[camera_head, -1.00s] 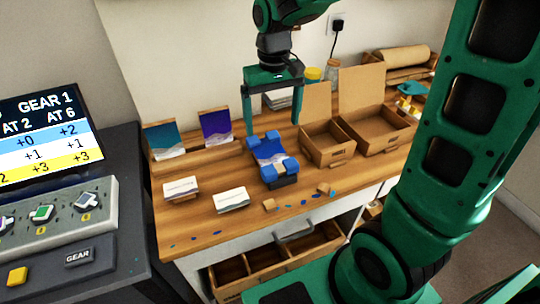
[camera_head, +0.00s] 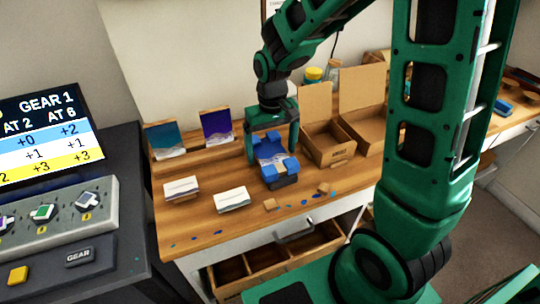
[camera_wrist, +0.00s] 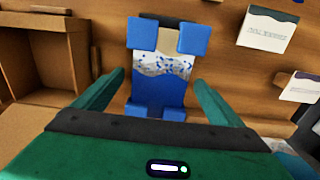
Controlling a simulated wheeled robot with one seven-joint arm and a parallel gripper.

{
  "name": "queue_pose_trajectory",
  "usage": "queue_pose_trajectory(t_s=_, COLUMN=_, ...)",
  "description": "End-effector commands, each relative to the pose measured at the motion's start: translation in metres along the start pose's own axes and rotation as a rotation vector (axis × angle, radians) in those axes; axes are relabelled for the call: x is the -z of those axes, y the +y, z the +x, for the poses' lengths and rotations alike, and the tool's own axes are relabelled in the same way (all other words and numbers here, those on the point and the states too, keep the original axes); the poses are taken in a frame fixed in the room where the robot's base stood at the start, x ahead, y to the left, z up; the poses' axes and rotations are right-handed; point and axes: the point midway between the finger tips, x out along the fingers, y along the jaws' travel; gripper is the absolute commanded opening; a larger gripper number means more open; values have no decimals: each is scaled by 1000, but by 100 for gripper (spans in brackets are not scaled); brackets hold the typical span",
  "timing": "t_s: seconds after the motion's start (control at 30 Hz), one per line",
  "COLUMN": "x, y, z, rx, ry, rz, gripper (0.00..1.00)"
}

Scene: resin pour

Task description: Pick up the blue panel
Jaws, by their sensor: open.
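The blue panel (camera_wrist: 160,72) has a blue, white and tan wave pattern and sits in a holder with blue corner blocks (camera_wrist: 196,38) on the wooden bench. In the head view the panel (camera_head: 270,152) is partly hidden behind my gripper. My gripper (camera_head: 271,156) is lowered over the holder, with its fingers on either side. In the wrist view my gripper (camera_wrist: 160,90) is open, one green finger left and one right of the panel, with gaps between.
Two open cardboard boxes (camera_head: 328,150) stand right of the holder. Two small panels, one teal (camera_head: 166,139) and one purple (camera_head: 217,125), stand on a wooden rack at left. An open drawer (camera_head: 275,268) juts out below.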

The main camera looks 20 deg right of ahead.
Motion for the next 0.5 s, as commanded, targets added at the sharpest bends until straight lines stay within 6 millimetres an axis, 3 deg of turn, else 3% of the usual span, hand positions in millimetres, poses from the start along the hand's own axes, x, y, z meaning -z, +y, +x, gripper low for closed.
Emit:
queue_pose_trajectory(t_s=0.2, x=0, y=0, z=0, rx=0, ry=1, rz=0, gripper=91)
queue_pose_trajectory(t_s=0.37, x=0, y=0, z=0, rx=0, ry=1, rz=0, gripper=52)
queue_pose_trajectory(t_s=0.5, x=0, y=0, z=0, rx=0, ry=1, rz=0, gripper=49)
